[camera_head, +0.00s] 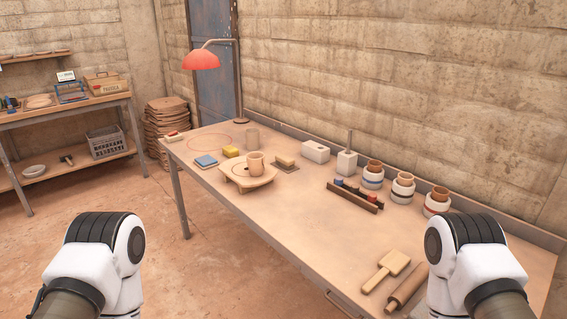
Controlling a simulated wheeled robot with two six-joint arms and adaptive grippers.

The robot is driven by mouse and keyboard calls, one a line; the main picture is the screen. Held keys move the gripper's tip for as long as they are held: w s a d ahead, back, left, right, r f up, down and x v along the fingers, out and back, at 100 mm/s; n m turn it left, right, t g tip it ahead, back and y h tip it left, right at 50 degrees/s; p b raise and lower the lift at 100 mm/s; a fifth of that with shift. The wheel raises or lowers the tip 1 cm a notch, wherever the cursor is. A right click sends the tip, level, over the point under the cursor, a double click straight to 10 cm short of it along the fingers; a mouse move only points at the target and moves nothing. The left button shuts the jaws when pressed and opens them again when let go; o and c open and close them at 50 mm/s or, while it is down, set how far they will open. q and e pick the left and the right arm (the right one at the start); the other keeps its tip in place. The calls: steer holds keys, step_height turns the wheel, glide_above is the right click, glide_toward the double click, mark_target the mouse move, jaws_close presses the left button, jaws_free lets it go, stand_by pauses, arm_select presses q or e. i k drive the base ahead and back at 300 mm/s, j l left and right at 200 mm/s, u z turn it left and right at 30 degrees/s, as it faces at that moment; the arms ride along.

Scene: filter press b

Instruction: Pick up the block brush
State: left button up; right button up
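A small block with a pale wooden top (285,161) sits on a dark flat piece near the back middle of the long table; it looks like the block brush, but it is too small to be sure. Another small brush-like item with a reddish part (173,136) lies at the table's far left end. White joints of my two arms show at the lower left and lower right, well short of the block. Neither gripper is in the picture.
The long table (285,215) has a clear middle front. A white box (316,152), several banded jars (373,175), a wooden paddle (388,268) and a rolling pin (407,288) are rightward.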

mark_target(285, 161)
steer(key=z, duration=0.5)
steer(key=i+j+z, duration=0.15)
steer(key=j+z, duration=0.3)
steer(key=i+j+z, duration=0.1)
steer(key=j+z, duration=0.15)
steer(key=z, duration=0.2)
steer(key=j+z, duration=0.9)
